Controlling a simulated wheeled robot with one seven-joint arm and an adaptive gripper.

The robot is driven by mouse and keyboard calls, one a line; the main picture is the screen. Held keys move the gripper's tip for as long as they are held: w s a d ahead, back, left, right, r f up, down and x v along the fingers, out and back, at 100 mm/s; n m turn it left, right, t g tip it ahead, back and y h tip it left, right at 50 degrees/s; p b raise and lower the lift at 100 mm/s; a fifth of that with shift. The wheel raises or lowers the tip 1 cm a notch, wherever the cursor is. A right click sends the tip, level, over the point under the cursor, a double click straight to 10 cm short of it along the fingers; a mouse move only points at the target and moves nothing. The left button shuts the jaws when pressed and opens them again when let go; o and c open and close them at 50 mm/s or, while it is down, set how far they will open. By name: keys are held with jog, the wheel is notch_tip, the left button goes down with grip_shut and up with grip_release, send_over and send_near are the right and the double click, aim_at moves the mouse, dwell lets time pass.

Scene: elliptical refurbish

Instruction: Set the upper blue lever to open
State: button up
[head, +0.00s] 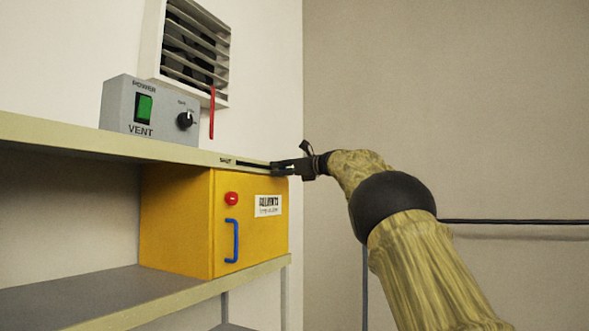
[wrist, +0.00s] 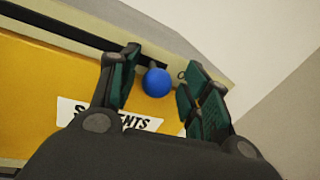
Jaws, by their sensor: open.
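The upper blue lever shows as a round blue knob (wrist: 156,82) in the wrist view, at the right part of a dark slot (wrist: 60,38) in the shelf's front edge. My gripper (wrist: 160,70) is open, with one finger on each side of the knob; I cannot tell whether either touches it. In the head view my gripper (head: 284,168) is at the right end of the slot (head: 252,164), and the knob is hidden there. The word SHUT stands at the slot's left end. A mark right of the knob is partly hidden by a finger.
A yellow solvents cabinet (head: 180,220) with a red button (head: 232,198) and a blue handle (head: 232,240) sits below the shelf edge. A grey vent box (head: 120,105) stands on the shelf, below a wall vent (head: 190,50) with a red strip (head: 212,112). Space to the right is open.

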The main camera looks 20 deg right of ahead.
jog(key=v, duration=1.2)
jog(key=shift+w+d+f, duration=0.1)
jog(key=shift+w+d, duration=0.05)
